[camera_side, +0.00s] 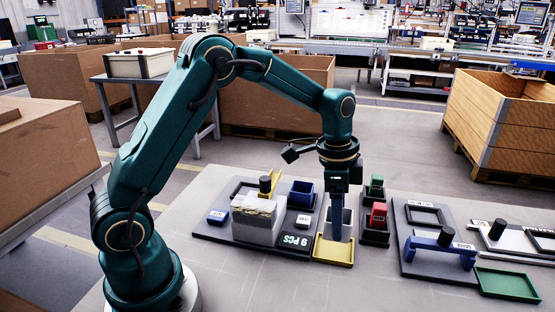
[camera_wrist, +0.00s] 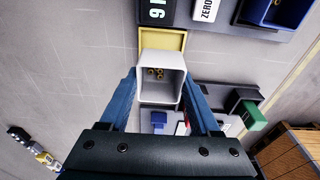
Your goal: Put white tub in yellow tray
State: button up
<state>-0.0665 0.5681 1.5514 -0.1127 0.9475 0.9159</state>
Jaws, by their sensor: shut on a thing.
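The white tub (camera_wrist: 146,58) is between the two blue fingers of my gripper (camera_wrist: 160,88) in the wrist view, and the gripper is shut on it. Several small brass-coloured parts show inside the tub. The yellow tray (camera_side: 333,252) lies in front of my gripper (camera_side: 338,232) in the side view, and the tub (camera_side: 347,216) is partly hidden behind a finger. In the wrist view the yellow tray (camera_wrist: 176,40) shows just beyond the tub's rim. I cannot tell whether the tub touches the tray or a surface below.
A clear box (camera_side: 256,222) and a blue bin (camera_side: 302,193) stand left of my gripper on a dark board with a "9 PCS" display (camera_side: 296,240). Red (camera_side: 378,216) and green (camera_side: 376,186) blocks stand close on the right. A green tray (camera_side: 508,284) lies farther right.

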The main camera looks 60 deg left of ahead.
jog(key=shift+f, duration=2.25)
jog(key=shift+f, duration=0.1)
jog(key=o, duration=1.3)
notch_tip(320, 180, up, 11)
jog(key=a, duration=0.1)
jog(key=s+r+n+t, duration=0.1)
jog(key=s+n, duration=0.2)
jog(key=s, duration=0.3)
jog(key=s+d+r+n+t, duration=0.1)
jog(key=s+n+t, duration=0.1)
jog(key=s, duration=0.4)
jog(key=s+r+n+t+y, duration=0.1)
jog(key=s+n, duration=0.3)
jog(key=s, duration=0.2)
jog(key=shift+s+d+t, duration=0.15)
jog(key=shift+t, duration=0.15)
